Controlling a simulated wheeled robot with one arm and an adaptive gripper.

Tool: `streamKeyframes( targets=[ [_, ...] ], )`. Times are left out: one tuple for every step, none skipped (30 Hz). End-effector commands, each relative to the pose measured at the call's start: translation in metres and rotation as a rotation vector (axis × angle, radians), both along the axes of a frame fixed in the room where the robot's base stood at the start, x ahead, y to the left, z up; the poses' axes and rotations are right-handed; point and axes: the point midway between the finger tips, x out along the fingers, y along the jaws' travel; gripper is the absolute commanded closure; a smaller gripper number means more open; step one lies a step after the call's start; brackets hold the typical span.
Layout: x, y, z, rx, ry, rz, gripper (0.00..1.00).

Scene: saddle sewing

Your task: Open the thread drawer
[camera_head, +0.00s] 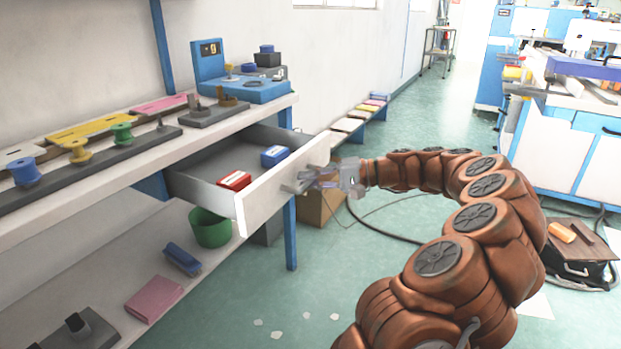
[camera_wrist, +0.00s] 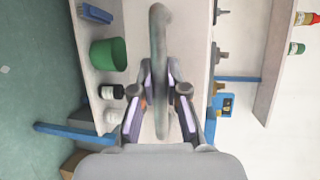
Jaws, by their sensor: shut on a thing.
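The thread drawer (camera_head: 282,187) has a white front and grey inner walls. It stands pulled out from under the workbench top. A red box (camera_head: 233,181) and a blue box (camera_head: 274,156) lie inside it. My gripper (camera_head: 318,178) is at the outer side of the drawer front, shut on the drawer's handle (camera_head: 297,184). In the wrist view the grey bar handle (camera_wrist: 159,60) runs between the two fingers of my gripper (camera_wrist: 160,102). The far inside of the drawer is hidden under the bench top.
The bench top (camera_head: 150,146) holds thread spools and a blue device (camera_head: 240,80). The lower shelf (camera_head: 100,262) carries a green bin (camera_head: 209,228) and a pink item (camera_head: 153,298). A cardboard box (camera_head: 318,207) stands behind the drawer front. A black cable crosses the floor.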

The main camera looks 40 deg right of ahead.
Motion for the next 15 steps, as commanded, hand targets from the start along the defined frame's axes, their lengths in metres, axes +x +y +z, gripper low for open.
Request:
streamKeyframes(
  targets=[
    [-0.0002, 0.0007, -0.0002, 0.000, 0.000, 0.002, 1.00],
    [-0.0002, 0.0005, -0.0003, 0.000, 0.000, 0.002, 1.00],
    [-0.0003, 0.0006, -0.0003, 0.000, 0.000, 0.002, 1.00],
    [-0.0002, 0.0005, -0.0002, 0.000, 0.000, 0.002, 1.00],
    [-0.0003, 0.0005, -0.0003, 0.001, 0.001, 0.002, 1.00],
    [-0.0003, 0.0004, -0.0003, 0.001, 0.001, 0.002, 1.00],
    [-0.0003, 0.0003, -0.0003, 0.001, 0.001, 0.002, 1.00],
    [-0.0003, 0.0003, -0.0003, 0.001, 0.001, 0.002, 0.84],
    [-0.0003, 0.0001, -0.0004, 0.001, 0.001, 0.002, 0.80],
    [-0.0003, 0.0001, -0.0004, 0.001, 0.001, 0.001, 0.77],
    [-0.0004, 0.0000, -0.0003, 0.001, 0.001, 0.001, 0.74],
    [-0.0004, -0.0002, -0.0003, 0.001, 0.001, 0.001, 0.70],
    [-0.0003, -0.0003, -0.0002, 0.001, 0.001, 0.000, 0.66],
    [-0.0003, -0.0003, -0.0002, 0.001, 0.001, 0.000, 0.63],
    [-0.0003, -0.0004, -0.0002, 0.001, 0.001, 0.000, 0.61]
  ],
)
